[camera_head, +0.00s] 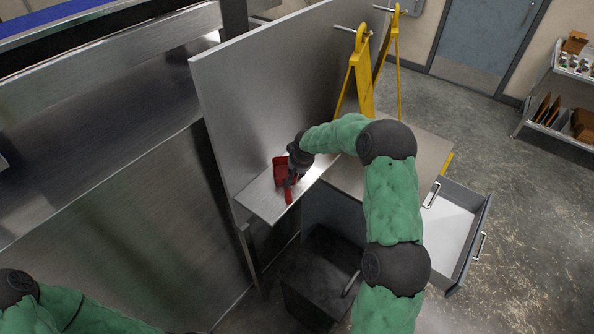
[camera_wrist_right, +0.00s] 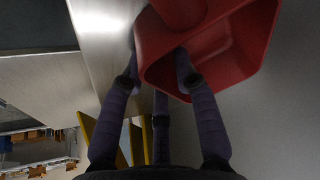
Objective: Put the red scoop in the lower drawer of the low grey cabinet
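The red scoop (camera_head: 282,172) is at the metal shelf (camera_head: 262,205), its bowl towards the upright panel and its handle towards the front edge. My right gripper (camera_head: 294,171) is at the scoop, partly covering it. In the right wrist view the scoop (camera_wrist_right: 230,45) is very close. The fingers (camera_wrist_right: 159,62) are apart and lean inward, with their tips at or behind its rim; whether they clamp it is unclear. The low grey cabinet (camera_head: 421,142) is right of the shelf, partly hidden by my arm. Its lower drawer (camera_head: 475,235) is pulled out, with a bare pale floor.
A dark open bin (camera_head: 310,285) stands on the floor below the shelf. A rack with boxes (camera_head: 570,100) is at the far right. Floor right of the drawer is clear.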

